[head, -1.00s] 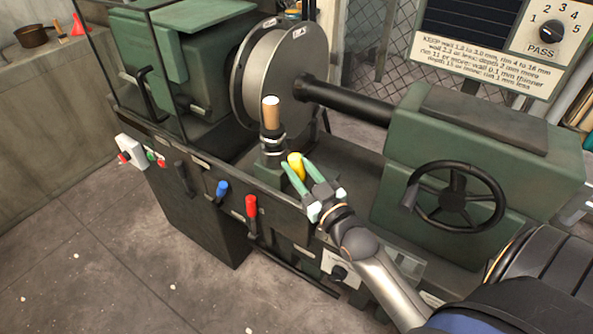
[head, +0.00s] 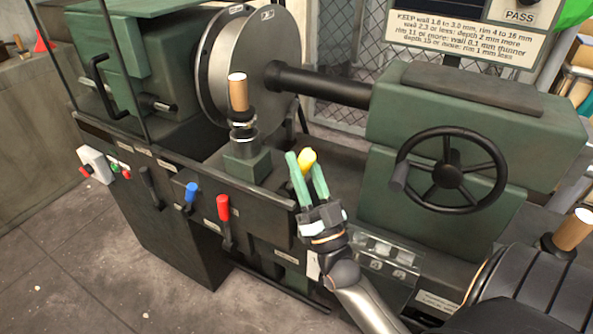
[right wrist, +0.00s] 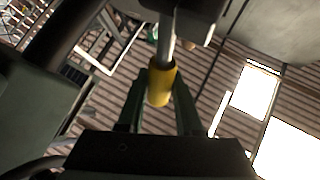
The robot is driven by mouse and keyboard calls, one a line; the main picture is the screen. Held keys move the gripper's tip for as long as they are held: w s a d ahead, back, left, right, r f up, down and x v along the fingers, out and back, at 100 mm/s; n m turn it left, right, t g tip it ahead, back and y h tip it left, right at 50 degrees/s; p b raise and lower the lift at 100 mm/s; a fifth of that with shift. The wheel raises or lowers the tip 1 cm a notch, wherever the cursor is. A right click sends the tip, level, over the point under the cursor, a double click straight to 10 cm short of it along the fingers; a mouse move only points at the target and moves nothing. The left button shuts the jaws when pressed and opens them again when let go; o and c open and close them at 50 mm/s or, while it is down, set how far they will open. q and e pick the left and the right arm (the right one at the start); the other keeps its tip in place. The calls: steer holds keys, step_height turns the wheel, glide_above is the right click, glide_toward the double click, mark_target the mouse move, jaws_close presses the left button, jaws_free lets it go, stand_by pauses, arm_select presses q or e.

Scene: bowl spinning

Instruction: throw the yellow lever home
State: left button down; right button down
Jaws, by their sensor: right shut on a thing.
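The yellow lever's knob (head: 308,159) shows at the machine's front, right of the wooden-handled post and left of the handwheel. My right gripper (head: 305,172) has its two green fingers around it, coming from the front. In the right wrist view the yellow knob (right wrist: 161,84) sits between the green fingers (right wrist: 160,103) of my gripper, which is shut on it. A grey metal rod (right wrist: 167,38) runs up from the knob to a dark block. The lever's base is hidden in the head view. My left gripper is not in view.
A red lever (head: 224,208) and a blue lever (head: 191,194) stand left along the front panel. The wooden-handled post (head: 238,95) rises just left of my fingers. A black handwheel (head: 450,174) on the green housing is to the right. The spinning disc (head: 240,65) is behind.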

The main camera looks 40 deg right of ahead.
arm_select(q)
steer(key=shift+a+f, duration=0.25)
arm_select(e)
steer(key=shift+s+d+m+h, duration=0.1)
steer(key=shift+s+m+h, duration=0.05)
steer(key=shift+m+h, duration=0.3)
steer(key=c, duration=0.6)
jaws_free()
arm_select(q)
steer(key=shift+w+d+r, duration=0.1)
arm_select(e)
steer(key=shift+f, duration=0.1)
arm_select(q)
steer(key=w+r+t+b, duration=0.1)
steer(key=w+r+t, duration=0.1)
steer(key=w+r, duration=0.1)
steer(key=shift+b, duration=0.4)
arm_select(e)
steer(key=v, duration=1.2)
steer(key=shift+s+f, duration=0.15)
steer(key=shift+f, duration=0.1)
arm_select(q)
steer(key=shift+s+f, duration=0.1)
